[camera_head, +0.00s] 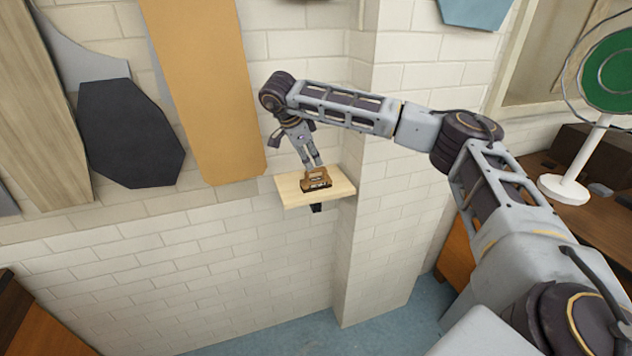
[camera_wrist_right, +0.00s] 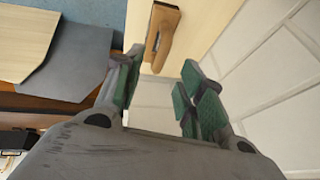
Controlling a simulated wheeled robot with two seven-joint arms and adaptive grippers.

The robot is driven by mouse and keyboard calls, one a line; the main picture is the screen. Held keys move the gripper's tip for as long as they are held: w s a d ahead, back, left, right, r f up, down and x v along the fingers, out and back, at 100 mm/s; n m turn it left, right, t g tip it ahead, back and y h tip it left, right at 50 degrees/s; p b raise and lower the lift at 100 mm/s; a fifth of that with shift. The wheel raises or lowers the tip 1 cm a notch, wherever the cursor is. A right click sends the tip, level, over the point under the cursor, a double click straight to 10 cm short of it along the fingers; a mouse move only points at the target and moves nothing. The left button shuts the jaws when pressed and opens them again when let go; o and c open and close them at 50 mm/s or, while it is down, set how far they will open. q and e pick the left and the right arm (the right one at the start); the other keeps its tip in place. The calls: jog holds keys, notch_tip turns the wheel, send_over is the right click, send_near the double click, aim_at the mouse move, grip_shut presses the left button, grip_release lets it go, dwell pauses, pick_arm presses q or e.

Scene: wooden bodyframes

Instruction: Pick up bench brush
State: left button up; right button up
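The bench brush (camera_head: 316,179) has a brown wooden body and lies on a small light wood wall shelf (camera_head: 291,197). In the right wrist view the brush (camera_wrist_right: 162,36) shows beyond the fingers, with its handle toward the gap between them. My right gripper (camera_head: 314,165) is just above the brush in the head view. In the right wrist view its green-padded fingers (camera_wrist_right: 158,88) are spread apart with nothing between them. Whether a fingertip touches the brush is not clear. My left gripper is not in view.
The shelf (camera_wrist_right: 199,27) juts from a white brick wall (camera_head: 240,245). Tall boards, including an orange-tan one (camera_head: 208,85) and a dark one (camera_head: 127,135), lean or hang left of it. A white fan with a green centre (camera_head: 607,75) stands on a brown desk at right.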

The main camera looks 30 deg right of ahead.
aim_at(316, 178)
jog(key=shift+d+f, duration=0.15)
jog(key=shift+f, duration=0.2)
jog(key=shift+p+x, duration=0.75)
jog(key=shift+x, duration=1.85)
jog(key=shift+w, duration=0.1)
grip_shut()
